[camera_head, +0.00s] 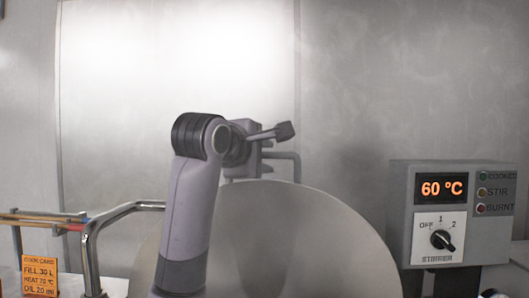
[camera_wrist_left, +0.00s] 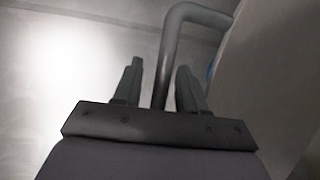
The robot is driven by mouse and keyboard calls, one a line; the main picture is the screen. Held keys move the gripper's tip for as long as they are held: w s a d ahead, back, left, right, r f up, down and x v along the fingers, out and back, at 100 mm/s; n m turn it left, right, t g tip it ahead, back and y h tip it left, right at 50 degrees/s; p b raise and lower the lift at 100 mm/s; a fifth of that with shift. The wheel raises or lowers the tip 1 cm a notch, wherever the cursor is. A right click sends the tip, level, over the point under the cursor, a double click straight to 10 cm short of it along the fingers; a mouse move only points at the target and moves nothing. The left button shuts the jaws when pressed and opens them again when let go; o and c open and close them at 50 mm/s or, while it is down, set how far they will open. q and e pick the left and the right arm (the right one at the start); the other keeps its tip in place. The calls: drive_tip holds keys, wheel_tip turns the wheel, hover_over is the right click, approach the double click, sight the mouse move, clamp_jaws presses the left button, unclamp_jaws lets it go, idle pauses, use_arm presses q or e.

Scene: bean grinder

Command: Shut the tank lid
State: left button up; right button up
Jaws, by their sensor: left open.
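The tank lid (camera_head: 300,238) is a large pale round disc, raised on edge; its lower part is out of frame. In the wrist view the lid's surface (camera_wrist_left: 268,75) fills the right side. A grey bent handle bar (camera_head: 297,166) shows behind the lid's top edge. My left arm rises in front of the lid, and its gripper (camera_head: 280,132) is just above the top edge, near the bar. In the wrist view the open fingers (camera_wrist_left: 158,88) stand on either side of the bar (camera_wrist_left: 170,55); I cannot tell whether they touch it. My right gripper is out of view.
A grey control box (camera_head: 400,215) with a 60 °C display and a stirrer knob stands at the right. A bent metal rail (camera_head: 92,245) and an orange cook card (camera_head: 40,276) are at the left. A metal wall (camera_head: 400,75) closes the back.

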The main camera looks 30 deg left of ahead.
use_arm(q)
drive_tip(key=shift+w+f, duration=0.1)
drive_tip(key=shift+w, duration=0.2)
clamp_jaws()
drive_tip(key=shift+s+d, duration=0.1)
